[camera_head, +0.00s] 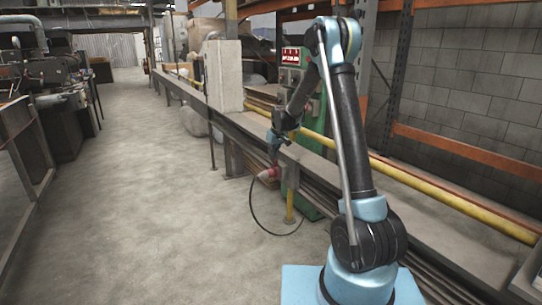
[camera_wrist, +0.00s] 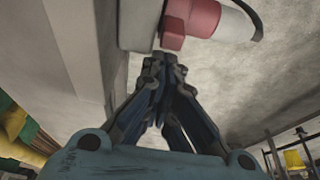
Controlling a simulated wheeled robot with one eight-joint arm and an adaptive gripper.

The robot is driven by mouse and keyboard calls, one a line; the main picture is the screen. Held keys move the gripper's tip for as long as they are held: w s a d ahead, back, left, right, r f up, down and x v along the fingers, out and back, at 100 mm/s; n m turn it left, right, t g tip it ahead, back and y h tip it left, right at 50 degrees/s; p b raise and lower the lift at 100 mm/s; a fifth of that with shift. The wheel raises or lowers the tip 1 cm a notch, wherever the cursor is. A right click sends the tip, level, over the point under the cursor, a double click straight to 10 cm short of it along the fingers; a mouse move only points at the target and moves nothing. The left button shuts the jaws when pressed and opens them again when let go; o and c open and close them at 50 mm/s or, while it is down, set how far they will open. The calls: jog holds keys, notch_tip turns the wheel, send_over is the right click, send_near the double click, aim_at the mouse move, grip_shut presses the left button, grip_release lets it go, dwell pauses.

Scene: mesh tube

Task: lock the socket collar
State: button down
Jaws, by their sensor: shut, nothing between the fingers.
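In the wrist view, a red plug or connector body (camera_wrist: 192,18) with a white end piece (camera_wrist: 236,24) and a dark cable sits against a grey box (camera_wrist: 136,28) at the top. In the head view, the red connector (camera_head: 268,173) is small beside the beam, with a black cable (camera_head: 262,222) looping down from it. My gripper (camera_wrist: 165,58) is shut and empty, its fingertips just below the red part in the wrist view. Whether the tips touch it, and how the collar is turned, I cannot tell. In the head view my gripper (camera_head: 275,150) is just above the connector.
A long grey beam (camera_head: 325,170) and a yellow rail (camera_head: 440,190) run along the right side. A green cabinet (camera_head: 291,85) and a concrete block (camera_head: 223,76) stand behind. The concrete floor (camera_head: 140,200) at the left is open. Machinery (camera_head: 45,75) lines the far left.

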aim_at(277, 161)
jog(key=shift+s+d, duration=0.2)
jog(key=shift+d, duration=0.05)
jog(key=shift+a, duration=0.15)
jog(key=shift+s+d+r+t+y, duration=0.1)
jog(key=shift+s+d+t+y, duration=0.2)
jog(key=shift+s+t, duration=0.15)
jog(key=shift+s+d+t+y, duration=0.3)
jog(key=shift+s+d+t, duration=0.05)
jog(key=shift+t, duration=0.2)
jog(key=s+t+y, duration=0.1)
jog(key=s+d+t+y, duration=0.1)
jog(key=t, duration=0.1)
jog(key=shift+s+d, duration=0.2)
jog(key=shift+d, duration=0.05)
jog(key=shift+s+d+f, duration=0.2)
jog(key=shift+s+d, duration=0.25)
jog(key=shift+s, duration=0.1)
jog(key=shift+a, duration=0.1)
jog(key=shift+w+a+f, duration=0.25)
jog(key=shift+w+a, duration=0.2)
jog(key=shift+w, duration=0.2)
